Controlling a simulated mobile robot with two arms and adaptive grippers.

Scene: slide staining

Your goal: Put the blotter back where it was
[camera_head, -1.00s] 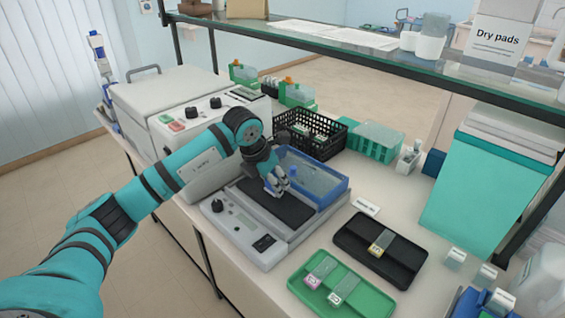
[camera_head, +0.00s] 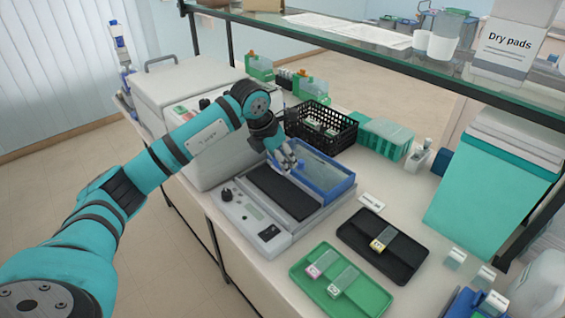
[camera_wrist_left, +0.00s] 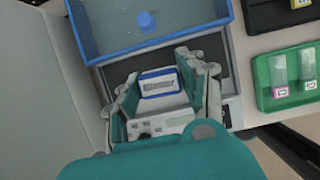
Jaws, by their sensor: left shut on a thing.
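My left gripper (camera_head: 284,160) is over the dark plate of the grey bench device, beside the blue tray. In the left wrist view its two fingers (camera_wrist_left: 166,80) are closed around a small white piece with a blue rim and a printed label, which I take to be the blotter (camera_wrist_left: 160,84). The head view hardly shows this piece, as the fingers and wrist hide it. My right gripper is out of view.
The grey device with the dark plate (camera_head: 283,192) is under the gripper. A black tray (camera_head: 405,265) and a green tray (camera_head: 305,280) with slides lie at the right. A black basket (camera_head: 345,140) and a teal rack (camera_head: 385,140) stand behind. A glass shelf (camera_head: 400,60) overhangs the bench.

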